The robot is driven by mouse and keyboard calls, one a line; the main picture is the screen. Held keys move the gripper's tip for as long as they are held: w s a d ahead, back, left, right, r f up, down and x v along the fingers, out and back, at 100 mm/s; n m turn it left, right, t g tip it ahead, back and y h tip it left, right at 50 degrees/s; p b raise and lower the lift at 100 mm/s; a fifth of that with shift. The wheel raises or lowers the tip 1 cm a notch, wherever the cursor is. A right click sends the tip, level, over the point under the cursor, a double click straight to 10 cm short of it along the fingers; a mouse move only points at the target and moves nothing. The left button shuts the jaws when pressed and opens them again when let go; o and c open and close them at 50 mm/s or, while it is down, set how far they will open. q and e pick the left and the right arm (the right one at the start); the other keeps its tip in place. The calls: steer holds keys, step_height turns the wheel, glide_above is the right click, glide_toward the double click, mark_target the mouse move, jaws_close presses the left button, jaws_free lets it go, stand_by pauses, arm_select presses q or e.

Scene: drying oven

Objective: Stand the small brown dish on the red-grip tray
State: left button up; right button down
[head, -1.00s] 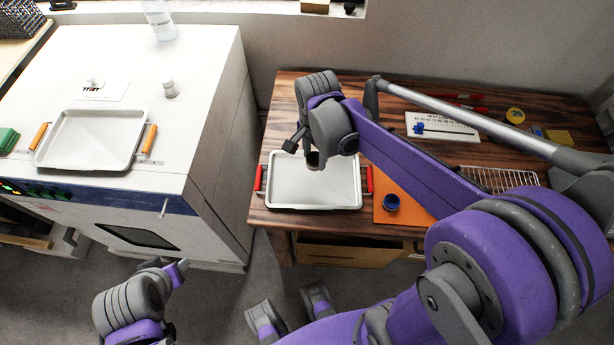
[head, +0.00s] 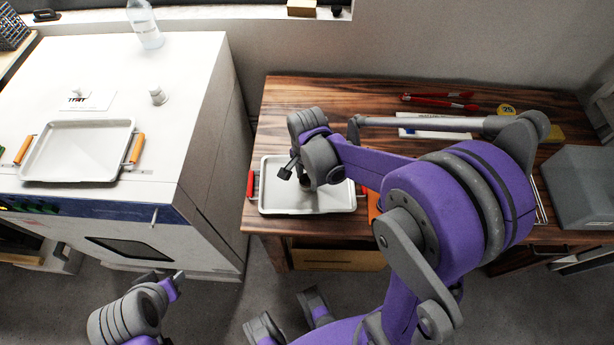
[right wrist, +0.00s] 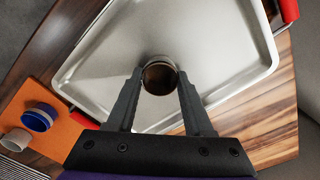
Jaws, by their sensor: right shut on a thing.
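The small brown dish (right wrist: 159,77) is round and dark inside, with a pale rim. It sits between the fingertips of my right gripper (right wrist: 159,82), which is shut on it. The red-grip tray (right wrist: 228,62) is silver with red handles and lies below the dish. In the head view my right gripper (head: 304,180) is over the middle of this tray (head: 276,204) on the wooden table, and mostly hides the dish. I cannot tell whether the dish touches the tray. My left gripper (head: 168,284) is low at the left, away from both; its jaws are unclear.
A similar tray with orange grips (head: 80,155) lies on the white oven (head: 195,60). In the right wrist view, a blue-rimmed dish (right wrist: 38,117) and a pale cup (right wrist: 17,141) are on an orange mat (right wrist: 67,128). Red tongs (head: 440,100) lie at the table's back.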

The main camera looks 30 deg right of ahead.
mark_target(307, 184)
steer(key=shift+c, duration=1.4)
jaws_free()
steer(key=shift+f, duration=0.1)
steer(key=shift+r, duration=0.25)
step_height(307, 184, up, 11)
steer(key=p, duration=0.2)
steer(key=s+a+n+t, duration=0.3)
steer(key=s+n+t, duration=0.2)
steer(key=s+n, duration=0.6)
steer(key=shift+s+a+f+n, duration=0.25)
steer(key=shift+a+f+n, duration=0.15)
steer(key=shift+n, duration=1.3)
